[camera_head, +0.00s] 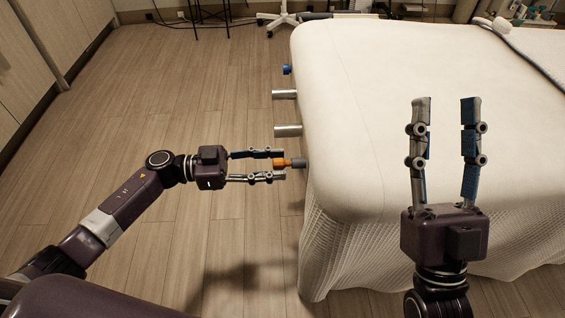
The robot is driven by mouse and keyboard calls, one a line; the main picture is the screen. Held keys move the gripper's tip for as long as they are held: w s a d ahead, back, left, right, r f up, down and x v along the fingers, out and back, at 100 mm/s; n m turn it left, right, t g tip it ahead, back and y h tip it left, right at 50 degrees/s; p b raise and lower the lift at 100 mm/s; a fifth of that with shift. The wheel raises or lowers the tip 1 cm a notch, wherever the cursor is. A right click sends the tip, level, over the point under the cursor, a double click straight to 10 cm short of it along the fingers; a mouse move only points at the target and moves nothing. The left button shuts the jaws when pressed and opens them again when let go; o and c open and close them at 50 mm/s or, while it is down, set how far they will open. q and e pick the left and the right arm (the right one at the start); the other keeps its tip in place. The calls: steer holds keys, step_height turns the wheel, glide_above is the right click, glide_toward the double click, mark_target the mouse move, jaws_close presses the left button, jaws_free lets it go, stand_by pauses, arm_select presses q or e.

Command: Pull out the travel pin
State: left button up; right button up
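An orange pin handle (281,162) with a dark grey collar (299,163) sticks out from the left side of the white-covered bed, below two metal posts. I take it to be the travel pin. My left gripper (281,165) reaches in from the left, with one fingertip above and one below the orange handle in the picture. The fingers look apart, with a gap to the handle, so it is open around it. My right gripper (446,100) is open and empty, fingers pointing up the picture, over the bed.
The bed (385,80) has a white cover hanging down its side. An upper metal post (285,94), a lower metal post (288,131) and a blue knob (287,69) protrude from its left side. The wooden floor (130,130) at left is mostly clear.

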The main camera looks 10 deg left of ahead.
arm_select(q)
steer(key=shift+p, duration=0.3)
arm_select(e)
steer(key=shift+w+a+f+g+h, duration=0.2)
steer(key=shift+w+f+g+h, duration=0.2)
steer(key=shift+w+f+g, duration=0.65)
steer(key=shift+w+f+t, duration=0.1)
steer(key=shift+f+t, duration=0.15)
steer(key=shift+f, duration=0.05)
arm_select(q)
steer(key=c, duration=0.9)
jaws_close()
steer(key=shift+o, duration=1.1)
jaws_free()
jaws_close()
arm_select(e)
steer(key=shift+r, duration=0.3)
